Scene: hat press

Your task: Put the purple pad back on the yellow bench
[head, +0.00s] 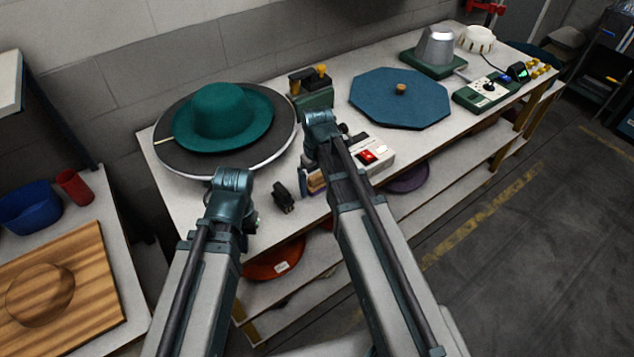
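A purple round thing (408,178), which looks like the pad, lies on the shelf under the white-topped bench (228,186) with yellow legs. The bench edge and my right arm partly hide it. My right arm reaches over the bench top. Its gripper (347,130) seems mostly hidden behind the arm. The fingers of both are too small or covered to read. Neither gripper is seen touching the purple thing.
On the bench are a green hat (222,112) on a dark round plate, a blue octagonal board (385,92) with a knob, a box with a red switch (368,156) and a green control box (487,93). An orange disc (272,262) lies below.

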